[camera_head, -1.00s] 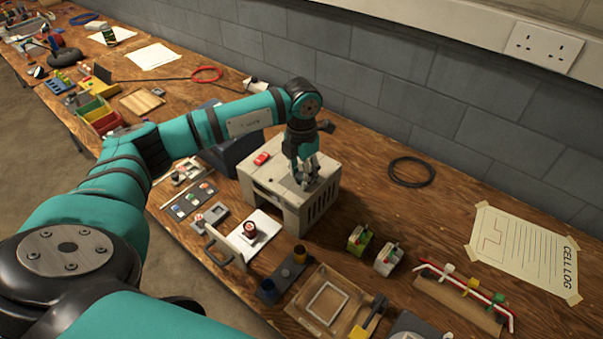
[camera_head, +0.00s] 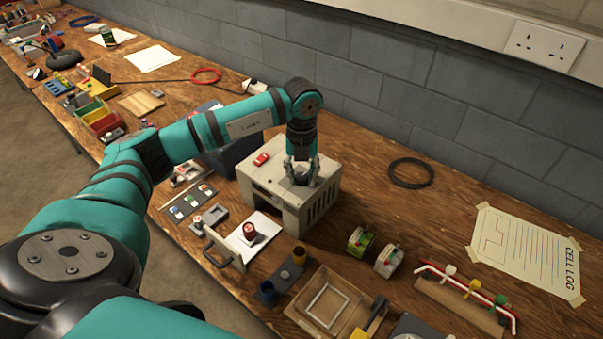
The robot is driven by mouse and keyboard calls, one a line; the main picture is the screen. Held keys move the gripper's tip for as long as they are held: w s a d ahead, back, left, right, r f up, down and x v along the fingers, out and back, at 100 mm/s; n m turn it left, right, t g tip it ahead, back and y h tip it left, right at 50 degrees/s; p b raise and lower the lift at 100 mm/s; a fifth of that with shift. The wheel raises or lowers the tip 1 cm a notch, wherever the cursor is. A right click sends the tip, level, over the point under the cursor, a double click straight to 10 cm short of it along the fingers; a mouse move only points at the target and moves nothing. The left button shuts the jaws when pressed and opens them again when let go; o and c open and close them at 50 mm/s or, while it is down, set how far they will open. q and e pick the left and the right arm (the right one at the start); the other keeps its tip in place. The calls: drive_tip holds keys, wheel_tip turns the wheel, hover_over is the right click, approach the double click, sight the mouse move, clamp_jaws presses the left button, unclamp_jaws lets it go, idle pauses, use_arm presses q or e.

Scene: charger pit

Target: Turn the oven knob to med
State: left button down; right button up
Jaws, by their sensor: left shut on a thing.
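The oven is a beige box (camera_head: 262,176) on the workbench, with slots in its right side. Its front door (camera_head: 226,246) is folded down and has a dark handle. A red and white can-like item (camera_head: 249,231) stands on the white plate at the open front. My left gripper (camera_head: 301,181) points down at the oven's top. It is shut on a small dark knob there, largely hidden by the fingers. The knob's markings and pointer cannot be read. My right gripper is not in view.
A small red block (camera_head: 261,159) lies on the oven's top, left of my gripper. Two small switch boxes (camera_head: 361,241) stand to the right. A wooden tray (camera_head: 340,292) is in front. A black cable loop (camera_head: 411,172) lies on clear bench near the wall.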

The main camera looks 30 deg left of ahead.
sight(301, 177)
use_arm(q)
drive_tip(key=shift+n, duration=0.3)
drive_tip(key=c, duration=0.9)
unclamp_jaws()
drive_tip(key=shift+c, duration=0.2)
wheel_tip(301, 177, up, 12)
